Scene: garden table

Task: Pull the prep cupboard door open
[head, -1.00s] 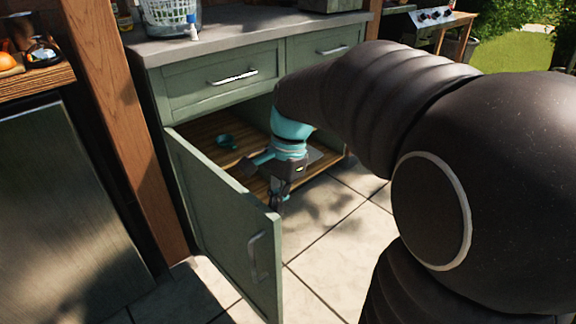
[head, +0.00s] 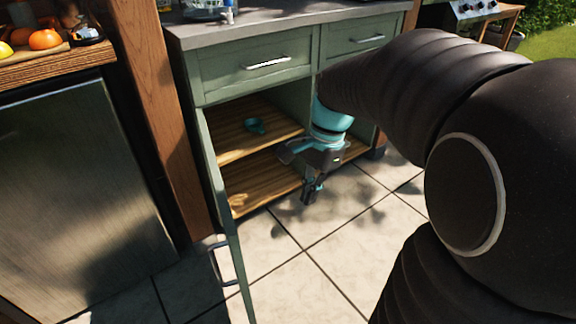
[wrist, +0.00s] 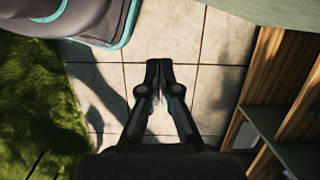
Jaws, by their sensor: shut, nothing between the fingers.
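The green prep cupboard door (head: 226,222) stands wide open at the left of the cupboard, seen almost edge-on in the head view. Its metal handle (head: 221,262) is on the side facing left. The open cupboard (head: 252,79) shows two wooden shelves inside. My gripper (head: 308,198) hangs in front of the opening, to the right of the door and apart from it and the handle. In the wrist view my gripper (wrist: 158,64) points over the tiles, its fingertips together and empty. The cupboard's shelves (wrist: 300,82) show at the right of that view.
A teal cup (head: 256,125) sits on the upper shelf. A wooden post (head: 160,110) and a steel-fronted unit (head: 75,190) stand left of the door. The tiled floor (head: 310,250) in front of the cupboard is clear.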

